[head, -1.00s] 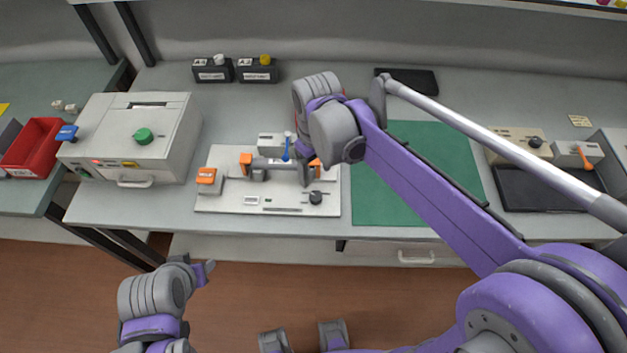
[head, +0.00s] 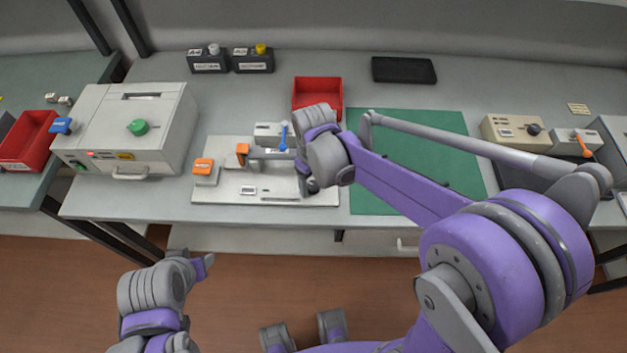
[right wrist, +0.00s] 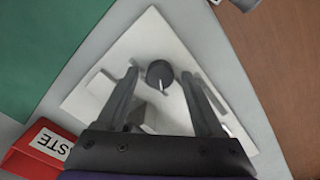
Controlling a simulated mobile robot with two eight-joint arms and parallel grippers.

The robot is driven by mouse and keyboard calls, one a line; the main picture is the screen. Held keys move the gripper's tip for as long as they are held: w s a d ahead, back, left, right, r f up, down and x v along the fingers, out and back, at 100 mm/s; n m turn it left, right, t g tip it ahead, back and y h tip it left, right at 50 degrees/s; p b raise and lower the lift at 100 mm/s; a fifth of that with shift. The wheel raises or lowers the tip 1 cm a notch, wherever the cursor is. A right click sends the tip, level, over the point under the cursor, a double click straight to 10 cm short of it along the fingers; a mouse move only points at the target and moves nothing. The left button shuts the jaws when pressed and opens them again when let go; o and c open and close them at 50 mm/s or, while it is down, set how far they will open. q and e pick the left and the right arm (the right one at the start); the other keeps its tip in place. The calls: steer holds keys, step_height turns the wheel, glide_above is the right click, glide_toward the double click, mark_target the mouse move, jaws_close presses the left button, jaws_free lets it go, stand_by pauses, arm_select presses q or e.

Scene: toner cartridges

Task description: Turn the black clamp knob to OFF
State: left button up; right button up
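The black clamp knob (right wrist: 159,73) sits on the white base plate (right wrist: 92,98), with a pale pointer line on it. In the right wrist view it lies between the tips of my right gripper (right wrist: 159,75), which is open with a gap on both sides. In the head view my right gripper (head: 307,188) is over the right front part of the plate (head: 225,205) and hides the knob. I cannot read any OFF mark. My left gripper (head: 206,264) hangs in front of the table at lower left; its finger opening does not show clearly.
A grey machine with a green knob (head: 138,128) is at left. The green mat (head: 400,125) at right is bare apart from my arm above it.

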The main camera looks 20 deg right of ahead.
jaws_close()
steer(key=shift+n, duration=0.3)
steer(key=n+b, duration=0.1)
steer(key=n, duration=0.9)
steer(key=shift+b, duration=0.4)
steer(key=shift+n, duration=0.3)
steer(key=shift+o, duration=0.8)
jaws_free()
